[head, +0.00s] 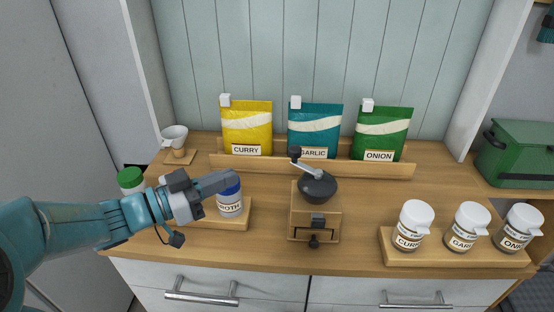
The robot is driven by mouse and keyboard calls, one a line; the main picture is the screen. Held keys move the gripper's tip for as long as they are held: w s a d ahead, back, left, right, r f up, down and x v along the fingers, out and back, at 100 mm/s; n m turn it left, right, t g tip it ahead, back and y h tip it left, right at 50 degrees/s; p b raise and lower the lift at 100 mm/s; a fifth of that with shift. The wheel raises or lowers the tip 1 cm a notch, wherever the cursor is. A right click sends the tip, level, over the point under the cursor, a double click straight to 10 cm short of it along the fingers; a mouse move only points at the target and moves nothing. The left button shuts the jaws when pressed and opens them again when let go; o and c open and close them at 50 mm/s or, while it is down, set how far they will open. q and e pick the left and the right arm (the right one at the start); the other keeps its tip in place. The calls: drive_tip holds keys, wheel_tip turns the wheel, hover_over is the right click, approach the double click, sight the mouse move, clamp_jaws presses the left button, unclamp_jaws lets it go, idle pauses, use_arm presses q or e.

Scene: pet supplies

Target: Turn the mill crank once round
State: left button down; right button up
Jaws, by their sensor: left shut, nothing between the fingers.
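The mill (314,212) stands near the middle of the wooden counter in the head view. It has a wooden box body, a dark round bowl on top and a small drawer with a knob at its front. The crank (304,163) is a light arm on the bowl, reaching up and left to a dark knob (295,152). My left gripper (230,181) is shut and empty, left of the mill and apart from it. It is in front of the jar with a blue lid and partly hides it. My right gripper is not in view.
Yellow, teal and green packets (380,134) stand in a wooden rack (225,162) behind the mill. The blue-lidded jar (230,205) and a green-lidded jar (131,179) are left. Several white-lidded jars stand on a wooden tray (455,260) at right. Counter between mill and tray is clear.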

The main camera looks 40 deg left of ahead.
use_arm(q)
approach(290, 153)
drive_tip(key=x, duration=0.5)
drive_tip(key=shift+w+d+p, duration=0.2)
drive_tip(key=shift+w+p, duration=0.25)
drive_tip(key=shift+w, duration=0.2)
drive_tip(key=shift+w+f, duration=0.15)
drive_tip(key=shift+w, duration=0.1)
drive_tip(key=shift+w+a, duration=0.2)
drive_tip(key=shift+w, duration=0.4)
drive_tip(key=shift+w+a, duration=0.15)
drive_tip(key=shift+w, duration=0.45)
drive_tip(key=shift+s, duration=0.1)
